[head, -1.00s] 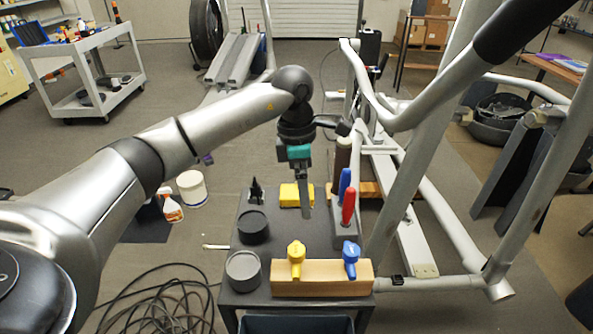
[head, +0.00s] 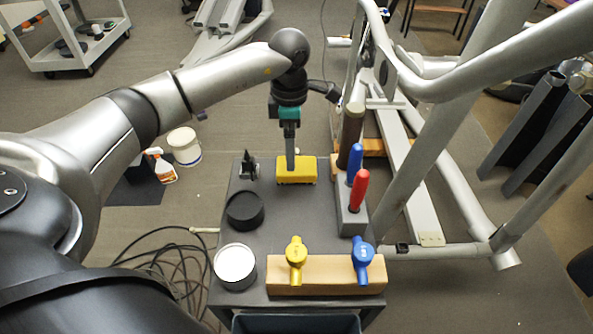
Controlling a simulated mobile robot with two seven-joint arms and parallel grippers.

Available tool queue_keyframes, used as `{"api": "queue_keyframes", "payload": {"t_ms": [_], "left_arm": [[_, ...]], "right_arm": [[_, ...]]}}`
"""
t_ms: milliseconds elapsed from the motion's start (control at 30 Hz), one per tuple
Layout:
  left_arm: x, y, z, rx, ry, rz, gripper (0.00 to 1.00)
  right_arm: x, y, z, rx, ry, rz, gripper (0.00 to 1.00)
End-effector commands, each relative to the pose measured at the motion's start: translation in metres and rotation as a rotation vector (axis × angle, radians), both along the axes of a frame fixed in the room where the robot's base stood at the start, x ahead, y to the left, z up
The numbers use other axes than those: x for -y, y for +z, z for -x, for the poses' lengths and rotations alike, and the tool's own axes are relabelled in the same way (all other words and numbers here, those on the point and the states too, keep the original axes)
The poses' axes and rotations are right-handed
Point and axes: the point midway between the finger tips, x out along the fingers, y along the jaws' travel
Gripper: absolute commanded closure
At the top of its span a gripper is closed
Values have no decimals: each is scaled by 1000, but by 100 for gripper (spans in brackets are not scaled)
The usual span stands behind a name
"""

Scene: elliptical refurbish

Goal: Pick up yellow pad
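The yellow pad (head: 298,177) is a small block on the dark grey table top (head: 290,218), towards its far edge. My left gripper (head: 291,165) points straight down above it, with its grey fingers seen edge-on as one narrow bar. The fingertips overlap the pad's top in the picture, left of its middle. I cannot tell whether they touch it, or whether the fingers are apart or closed. My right gripper is not in view.
A grey holder (head: 351,217) with blue and red handles stands right of the pad, near a dark cylinder (head: 350,137). A black round container (head: 245,210) and a white-topped one (head: 235,266) are at left. A wooden block (head: 325,276) with yellow and blue knobs lies in front.

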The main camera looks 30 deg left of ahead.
Motion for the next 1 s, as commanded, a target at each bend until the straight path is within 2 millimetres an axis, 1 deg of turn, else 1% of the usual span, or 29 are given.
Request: {"api": "queue_keyframes", "payload": {"t_ms": [33,67,267,367,500,600,833,1000], "left_arm": [[0,-7,0,0,0,1,0],[0,-9,0,0,1,1,0],[0,-18,0,0,1,0,0],[0,-30,2,-2,0,1,0],[0,-53,3,-3,1,2,0],[0,-64,3,-1,1,2,0],[-1,-65,2,1,1,0,0],[-1,-64,2,1,0,0,19]], "right_arm": [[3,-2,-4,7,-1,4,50],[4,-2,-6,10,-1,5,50],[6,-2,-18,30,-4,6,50],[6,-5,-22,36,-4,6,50],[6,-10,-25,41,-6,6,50],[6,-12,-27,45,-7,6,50],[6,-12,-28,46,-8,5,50],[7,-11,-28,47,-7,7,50]]}}
